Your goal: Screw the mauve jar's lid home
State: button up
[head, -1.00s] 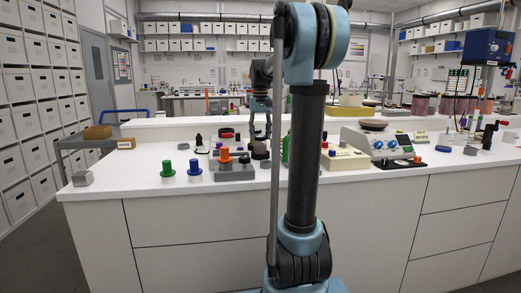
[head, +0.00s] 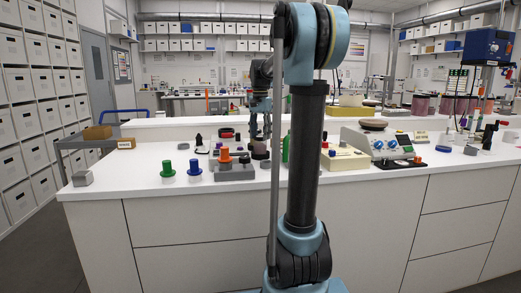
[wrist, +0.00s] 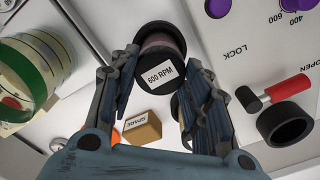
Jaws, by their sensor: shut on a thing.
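The mauve jar (wrist: 169,42) shows in the wrist view as a small dark mauve cylinder with black parts and a white "600 RPM" label. My gripper (wrist: 165,62) has one finger on each side of it and is shut on its black lid (wrist: 155,84). The fingers and the steep angle hide where the lid meets the jar, so I cannot tell how tightly it sits. In the head view my gripper (head: 260,128) is small, behind my arm over the bench, and the jar is hard to make out.
A wooden "SPARE" block (wrist: 141,127) lies close to the fingers. In the head view, green (head: 167,169) and blue (head: 194,168) pieces stand at front left.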

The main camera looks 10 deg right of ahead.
jog(key=o, duration=1.6)
jog(key=shift+r, duration=0.1)
